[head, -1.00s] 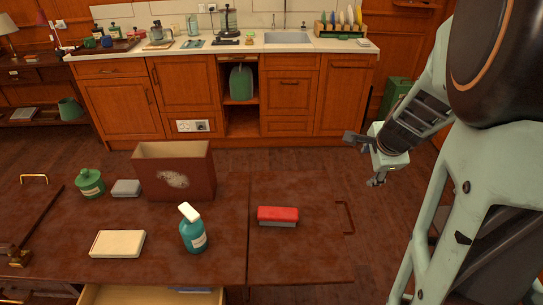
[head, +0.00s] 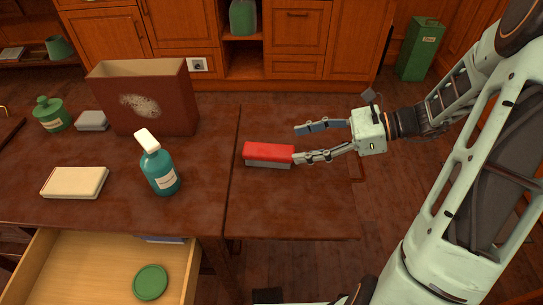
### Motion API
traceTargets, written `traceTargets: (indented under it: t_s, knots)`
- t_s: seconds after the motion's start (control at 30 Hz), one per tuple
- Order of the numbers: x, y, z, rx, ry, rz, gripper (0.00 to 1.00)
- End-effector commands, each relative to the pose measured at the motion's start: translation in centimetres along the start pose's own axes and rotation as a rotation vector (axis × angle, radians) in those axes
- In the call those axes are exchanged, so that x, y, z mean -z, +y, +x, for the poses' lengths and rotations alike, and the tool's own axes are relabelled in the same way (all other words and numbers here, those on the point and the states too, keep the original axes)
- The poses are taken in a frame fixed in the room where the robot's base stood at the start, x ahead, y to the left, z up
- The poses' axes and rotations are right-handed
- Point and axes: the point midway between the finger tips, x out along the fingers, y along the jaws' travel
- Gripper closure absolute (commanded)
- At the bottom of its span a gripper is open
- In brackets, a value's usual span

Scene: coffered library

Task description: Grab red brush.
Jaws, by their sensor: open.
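The red brush (head: 268,151) lies on the right part of the brown table (head: 300,212). It has a red top and a grey lower part, with its long side running left to right. My gripper (head: 296,143) comes in from the right with its two fingers spread and pointing left. The nearer fingertip is at the right end of the brush in the picture; I cannot tell whether it touches. The farther fingertip is beyond the brush, above the table. Nothing is between the fingers.
An open drawer (head: 95,262) below holds a green disc (head: 150,282). The table front right is clear.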

Motion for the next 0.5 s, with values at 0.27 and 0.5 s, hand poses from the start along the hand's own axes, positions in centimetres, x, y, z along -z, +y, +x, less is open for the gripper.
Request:
traceTargets:
  t_s: [0.27,0.5]
  knots:
    - [0.1,0.0,4.0,-0.002,0.004,-0.001,0.44]
    - [0.4,-0.1,5.7,-0.003,0.004,-0.001,0.44]
